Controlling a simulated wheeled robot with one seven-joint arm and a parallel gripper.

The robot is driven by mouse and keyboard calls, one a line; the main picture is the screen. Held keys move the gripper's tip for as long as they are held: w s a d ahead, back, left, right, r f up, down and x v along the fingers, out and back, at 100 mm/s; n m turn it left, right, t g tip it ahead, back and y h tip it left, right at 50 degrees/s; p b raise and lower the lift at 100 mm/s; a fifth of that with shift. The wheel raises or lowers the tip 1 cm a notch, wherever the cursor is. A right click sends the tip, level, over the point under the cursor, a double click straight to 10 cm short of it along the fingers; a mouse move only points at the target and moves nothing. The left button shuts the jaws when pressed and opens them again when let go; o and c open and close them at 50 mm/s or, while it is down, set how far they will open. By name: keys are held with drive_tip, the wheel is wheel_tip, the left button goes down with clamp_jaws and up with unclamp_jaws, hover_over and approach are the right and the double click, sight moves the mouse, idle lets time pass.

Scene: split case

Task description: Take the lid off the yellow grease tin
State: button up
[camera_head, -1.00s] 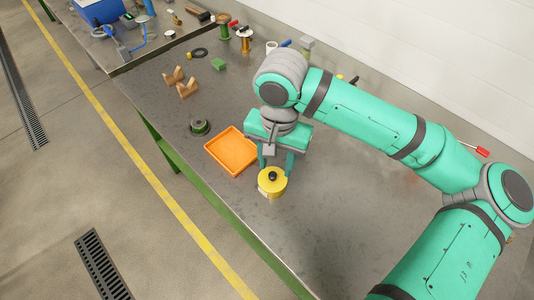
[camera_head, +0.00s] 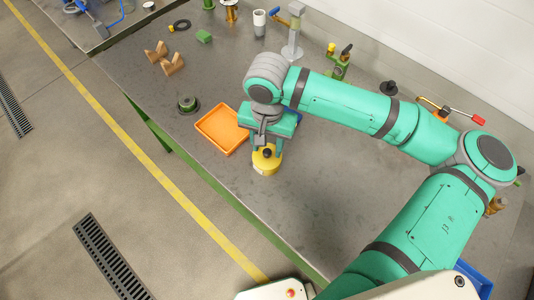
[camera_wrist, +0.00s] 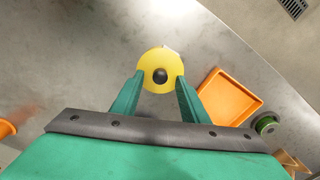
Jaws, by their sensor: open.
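The yellow grease tin (camera_head: 265,164) stands upright on the metal bench, with a dark round knob (camera_head: 267,153) on top of its lid. In the wrist view the yellow lid (camera_wrist: 160,60) shows from above as a disc, its black knob (camera_wrist: 160,76) at the centre. My gripper (camera_head: 266,147) is open and points down over the tin. In the wrist view its two green fingertips (camera_wrist: 159,78) lie on either side of the knob, over the near half of the lid. I cannot tell whether they touch anything. The tin's body is mostly hidden below the lid there.
An orange tray (camera_head: 206,124) lies left of the tin, close to my gripper. A green-and-black round part (camera_head: 187,104) and wooden V-blocks (camera_head: 172,64) lie farther left. Tools stand along the back wall. The bench in front and right of the tin is clear.

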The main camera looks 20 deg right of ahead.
drive_tip(key=shift+f, duration=1)
clamp_jaws()
